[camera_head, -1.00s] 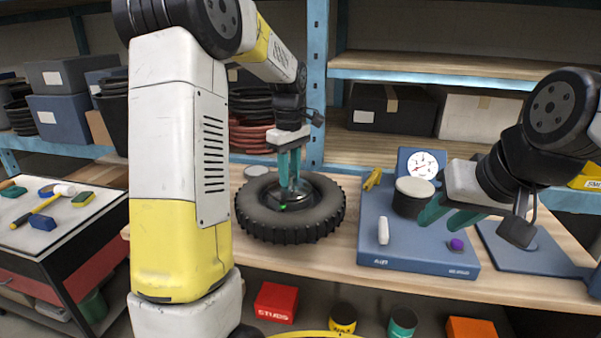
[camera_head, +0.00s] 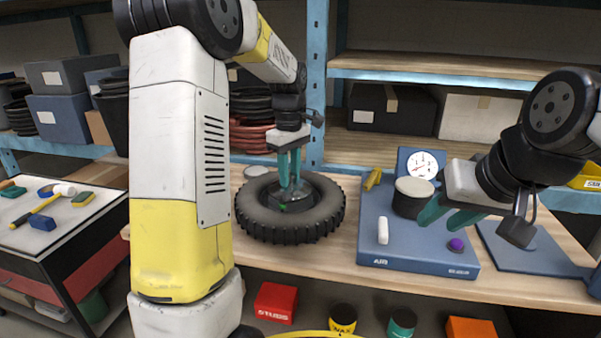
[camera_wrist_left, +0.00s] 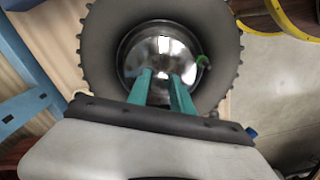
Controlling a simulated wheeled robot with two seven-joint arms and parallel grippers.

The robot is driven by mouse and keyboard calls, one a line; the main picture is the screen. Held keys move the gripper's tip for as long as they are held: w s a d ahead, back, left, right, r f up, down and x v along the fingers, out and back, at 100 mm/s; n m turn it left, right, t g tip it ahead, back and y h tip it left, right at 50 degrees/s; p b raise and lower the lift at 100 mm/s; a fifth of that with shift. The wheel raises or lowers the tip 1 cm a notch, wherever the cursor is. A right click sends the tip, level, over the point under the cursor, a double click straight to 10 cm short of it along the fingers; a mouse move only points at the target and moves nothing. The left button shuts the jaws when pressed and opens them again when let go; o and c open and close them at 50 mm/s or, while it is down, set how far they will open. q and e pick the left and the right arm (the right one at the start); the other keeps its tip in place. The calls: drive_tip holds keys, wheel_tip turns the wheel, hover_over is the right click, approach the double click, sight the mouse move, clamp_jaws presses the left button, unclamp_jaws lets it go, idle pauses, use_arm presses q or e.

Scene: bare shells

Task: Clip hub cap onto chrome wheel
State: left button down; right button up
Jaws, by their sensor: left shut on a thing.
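A black knobbly tyre (camera_head: 258,223) lies flat on the bench around the chrome wheel (camera_head: 312,197). My left gripper (camera_head: 289,186) points down over the wheel's middle, its teal fingers shut on the hub cap. In the left wrist view a shiny round chrome face (camera_wrist_left: 160,48) fills the tyre's opening, with the left fingertips (camera_wrist_left: 161,75) at its near part. Cap and wheel are hard to tell apart there, and I cannot tell whether the cap is seated. My right gripper (camera_head: 440,220) is open and empty above the blue air unit.
The blue air unit (camera_head: 400,257) carries a dark canister with a pale lid (camera_head: 413,190), a white cylinder (camera_head: 383,230) and a purple knob (camera_head: 456,245). A gauge (camera_head: 422,165) stands behind. A small metal disc (camera_head: 257,170) lies behind the tyre. A blue shelf post (camera_head: 317,90) rises close behind my left gripper.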

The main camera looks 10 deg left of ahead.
use_arm(q)
drive_tip(key=shift+f, duration=0.1)
idle(0.7)
drive_tip(key=c, duration=0.6)
unclamp_jaws()
drive_tip(key=shift+r, duration=3.5)
drive_tip(key=shift+c, duration=0.3)
clamp_jaws()
drive_tip(key=shift+f, duration=0.1)
